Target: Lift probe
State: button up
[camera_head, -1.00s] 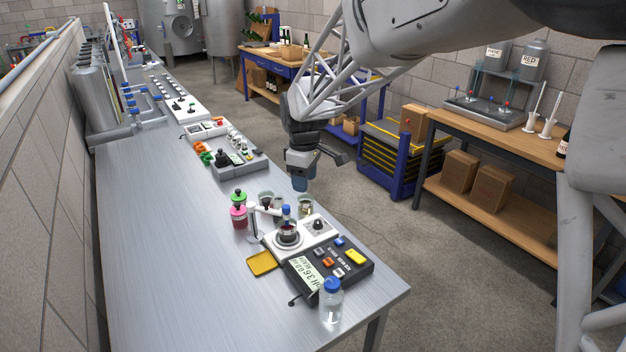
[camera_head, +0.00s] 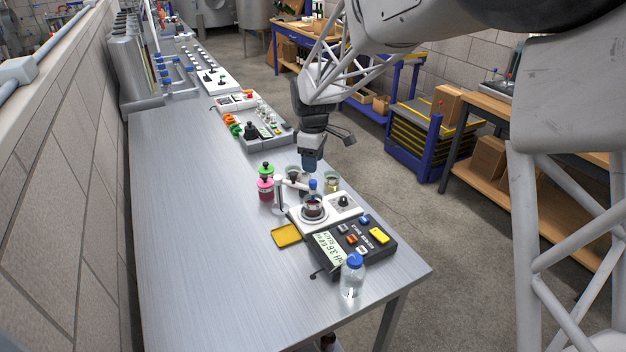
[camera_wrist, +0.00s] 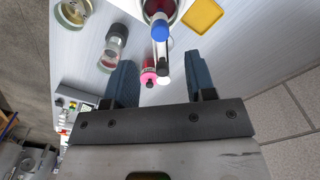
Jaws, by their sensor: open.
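The probe (camera_head: 313,188), with a blue cap, stands in a beaker of dark red liquid (camera_head: 313,208) on the white stirrer (camera_head: 345,203). A white holder arm (camera_head: 293,184) reaches to it from a post. In the wrist view the probe's blue cap (camera_wrist: 160,29) lies just beyond the fingertips, roughly centred between them, with the beaker (camera_wrist: 160,8) behind it. My gripper (camera_head: 310,167) is open and empty, with its blue fingers low on the far side of the probe. The wrist view shows the two fingers (camera_wrist: 161,72) apart, with nothing gripped.
The pH meter (camera_head: 350,244), a clear blue-capped bottle (camera_head: 353,278) and a yellow tray (camera_head: 287,235) stand nearer. Pink (camera_head: 265,189) and green-capped (camera_head: 266,170) bottles are left of the holder. A pale cup (camera_head: 332,181) is close by my gripper. The left bench is clear.

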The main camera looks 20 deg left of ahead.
aim_at(313, 181)
jog(key=shift+f, duration=3.45)
grip_shut()
